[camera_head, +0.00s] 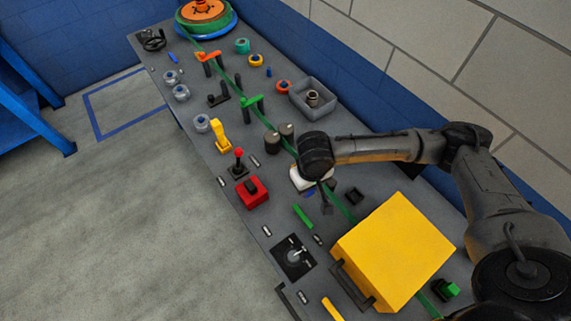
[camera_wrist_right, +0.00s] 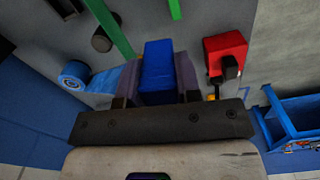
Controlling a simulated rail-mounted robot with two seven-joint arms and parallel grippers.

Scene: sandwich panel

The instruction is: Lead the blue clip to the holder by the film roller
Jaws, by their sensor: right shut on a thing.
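The blue clip (camera_wrist_right: 158,70) sits between the two fingers of my right gripper (camera_wrist_right: 159,56) in the right wrist view. The gripper is shut on it. In the head view my right gripper (camera_head: 327,199) hangs over the panel beside the green film strip (camera_head: 344,210), and only a sliver of blue shows by it. My left gripper is not in view.
A large yellow box (camera_head: 396,245) with a dark handle stands at the lower right. A red box (camera_head: 252,190), a red-knobbed lever (camera_head: 238,161) and a dial (camera_head: 294,257) lie left of the gripper. A grey tray (camera_head: 314,97) and green guide (camera_head: 254,104) stand farther up.

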